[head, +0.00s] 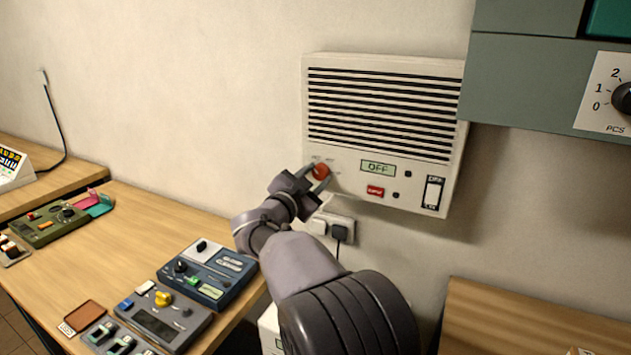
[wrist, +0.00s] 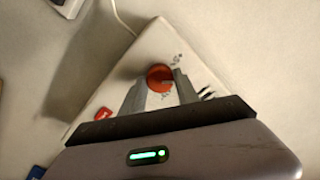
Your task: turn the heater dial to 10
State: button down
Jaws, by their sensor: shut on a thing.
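The heater (head: 384,130) is a white wall unit with a black slatted grille and a small display that reads OFF (head: 378,168). Its red-orange dial (head: 321,171) is at the lower left of the front. My gripper (head: 318,178) is at the dial, with its fingers on either side of it. In the wrist view the dial (wrist: 159,77) sits between the two grey fingertips, and my gripper (wrist: 162,84) is shut on it. Marks beside the dial are too small to read, and the fingers and wrist hide part of the heater's face.
A red button label (head: 375,191) and a rocker switch (head: 433,192) are on the heater's front. A wall socket with plugs (head: 332,229) is just below. A wooden bench (head: 150,230) with several devices stands left. A grey-green cabinet (head: 520,92) with another dial is at right.

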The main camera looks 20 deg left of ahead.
jog(key=shift+m+b, duration=0.45)
jog(key=shift+m, duration=0.75)
jog(key=c, duration=0.9)
grip_release()
jog(key=s+a+p, duration=0.1)
jog(key=s+p, duration=0.1)
jog(key=s, duration=1.5)
jog(key=shift+s+a+p, duration=0.2)
jog(key=shift+p, duration=0.2)
